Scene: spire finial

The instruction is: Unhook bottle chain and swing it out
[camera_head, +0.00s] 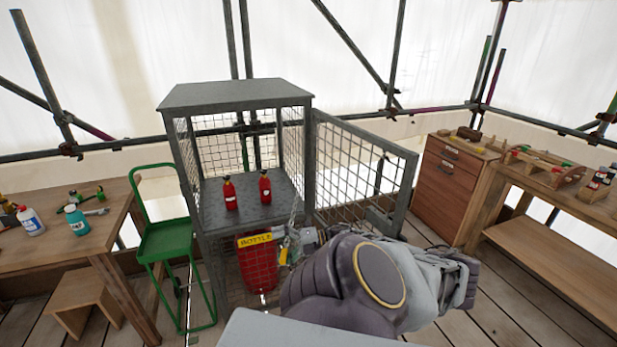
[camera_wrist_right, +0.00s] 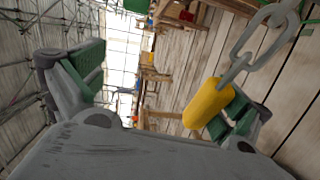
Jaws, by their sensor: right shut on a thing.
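A grey metal chain (camera_head: 294,216) hangs at the front right post of the mesh cage (camera_head: 235,97). In the right wrist view its large links (camera_wrist_right: 262,35) run into a yellow cylindrical end piece (camera_wrist_right: 208,103). My right gripper (camera_head: 290,248) is at the cage's lower front and shut on this yellow end piece, which shows beside one green finger pad. My forearm hides part of the area behind the gripper. Two small red bottles (camera_head: 229,194) (camera_head: 265,188) stand upright on the cage's shelf. My left gripper is not in view.
The cage's mesh door (camera_head: 360,165) stands open to the right. A red container with a yellow "BOTTLE" label (camera_head: 256,262) sits low in the cage. A green hand truck (camera_head: 165,240) stands left, beside a wooden bench (camera_head: 75,250). A drawer cabinet (camera_head: 445,190) and workbench (camera_head: 540,235) are right.

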